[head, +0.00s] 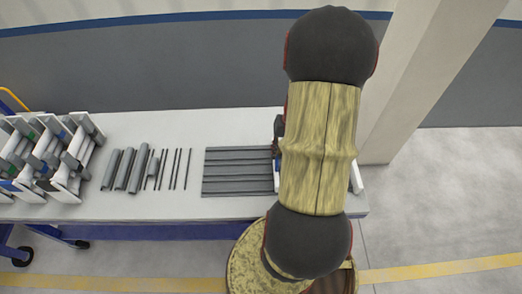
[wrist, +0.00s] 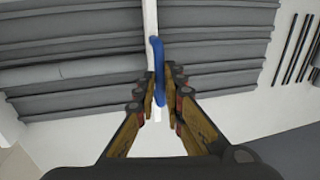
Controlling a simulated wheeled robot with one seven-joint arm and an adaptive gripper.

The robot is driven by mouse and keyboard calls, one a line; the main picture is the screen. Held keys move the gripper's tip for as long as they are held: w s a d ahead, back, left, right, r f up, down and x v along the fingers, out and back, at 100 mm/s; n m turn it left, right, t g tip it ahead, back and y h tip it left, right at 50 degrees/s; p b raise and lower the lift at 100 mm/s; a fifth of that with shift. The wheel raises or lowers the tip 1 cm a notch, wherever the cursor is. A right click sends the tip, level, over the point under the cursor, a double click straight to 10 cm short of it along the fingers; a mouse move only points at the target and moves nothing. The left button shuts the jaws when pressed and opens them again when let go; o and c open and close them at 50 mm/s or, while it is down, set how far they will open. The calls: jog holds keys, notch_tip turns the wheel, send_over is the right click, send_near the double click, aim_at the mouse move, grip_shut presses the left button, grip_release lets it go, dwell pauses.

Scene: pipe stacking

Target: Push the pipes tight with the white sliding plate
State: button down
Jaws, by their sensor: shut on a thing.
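The white sliding plate (wrist: 150,22) shows edge-on as a narrow strip in the upper middle of the wrist view. A blue handle (wrist: 157,50) rises from it between my fingers. My gripper (wrist: 163,76) is shut on this handle. Grey pipes (wrist: 215,52) lie side by side to the right of the plate, and more grey pipes (wrist: 70,75) lie to its left. In the head view a row of grey pipes (head: 237,171) lies on the table left of my arm. My arm hides most of the plate and the pipes' right end there.
Several loose thick and thin pipes (head: 137,170) lie on the white table (head: 150,208), left of the row. White and grey racks (head: 72,150) stand at the far left. A pale column (head: 405,90) rises behind the table's right end.

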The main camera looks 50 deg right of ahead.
jog(key=shift+s+d, duration=0.6)
jog(key=shift+s, duration=0.1)
jog(key=c, duration=1.9)
grip_release()
jog(key=r, duration=0.4)
jog(key=s+d+r, duration=0.1)
jog(key=r, duration=0.3)
jog(key=s+r, duration=0.1)
jog(key=r, duration=0.2)
jog(key=shift+d+r, duration=0.25)
jog(key=shift+r, duration=0.15)
